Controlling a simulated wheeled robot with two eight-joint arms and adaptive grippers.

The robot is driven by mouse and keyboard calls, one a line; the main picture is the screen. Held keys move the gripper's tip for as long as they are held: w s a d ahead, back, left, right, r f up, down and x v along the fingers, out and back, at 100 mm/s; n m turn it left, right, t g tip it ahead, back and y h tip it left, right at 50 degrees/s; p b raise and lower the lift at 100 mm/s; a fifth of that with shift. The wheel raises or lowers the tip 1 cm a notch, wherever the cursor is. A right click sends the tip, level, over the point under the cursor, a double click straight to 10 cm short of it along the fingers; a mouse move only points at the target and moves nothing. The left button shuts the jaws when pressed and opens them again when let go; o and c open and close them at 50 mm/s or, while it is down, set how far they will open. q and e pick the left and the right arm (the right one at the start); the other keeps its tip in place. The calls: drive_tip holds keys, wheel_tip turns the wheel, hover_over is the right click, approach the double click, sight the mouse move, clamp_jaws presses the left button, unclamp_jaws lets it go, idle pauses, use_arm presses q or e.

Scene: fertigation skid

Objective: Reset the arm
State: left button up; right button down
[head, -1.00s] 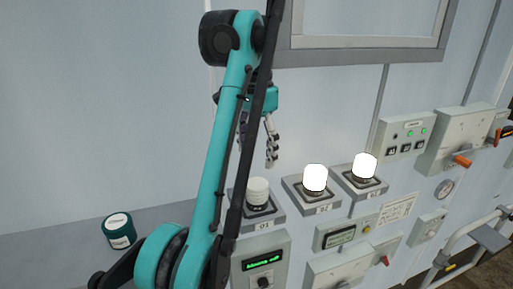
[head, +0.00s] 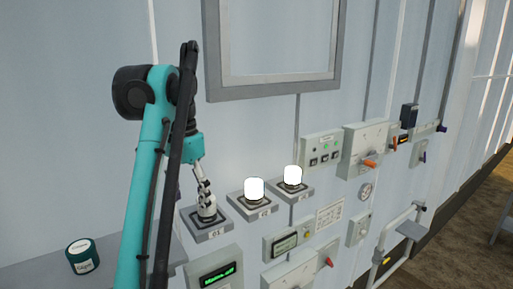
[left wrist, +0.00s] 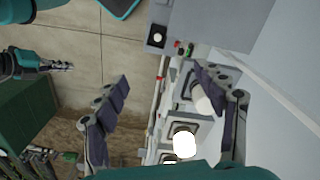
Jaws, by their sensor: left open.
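My left arm comes down in front of the grey wall. In the head view its gripper (head: 203,188) is over the socket plate marked 01 (head: 210,233), with one finger in front of the cap there. In the left wrist view the left gripper (left wrist: 160,85) is open. The unlit whitish cap (left wrist: 203,103) shows close to its right-hand finger; I cannot tell whether they touch. My right gripper (left wrist: 58,67) shows at the left of that view; whether it is open or shut is unclear. It is not in the head view.
Two lit white lamps (head: 254,188) (head: 292,175) stand right of plate 01. A dark green jar (head: 82,258) stands on the ledge at left. A green-lettered display (head: 213,277), switch boxes (head: 365,146) and a pipe rail (head: 390,240) line the panel. Floor is open at right.

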use_arm(q)
drive_tip(key=s+a+f+n+t, duration=0.1)
drive_tip(key=s+f+n+t, duration=0.1)
drive_tip(key=s+f, duration=0.65)
drive_tip(key=s+a+f+n+t, duration=0.1)
drive_tip(key=s+f+n+t, duration=0.15)
drive_tip(key=f, duration=1.05)
drive_tip(key=s+a+f+n+t, duration=0.1)
drive_tip(key=s+f+n+t, duration=0.15)
drive_tip(key=s+f, duration=0.6)
wheel_tip(320, 180, down, 45)
drive_tip(key=w+b, duration=0.2)
drive_tip(key=b, duration=4)
drive_tip(key=shift+d, duration=0.15)
use_arm(e)
wheel_tip(320, 180, down, 42)
use_arm(q)
drive_tip(key=shift+w, duration=0.1)
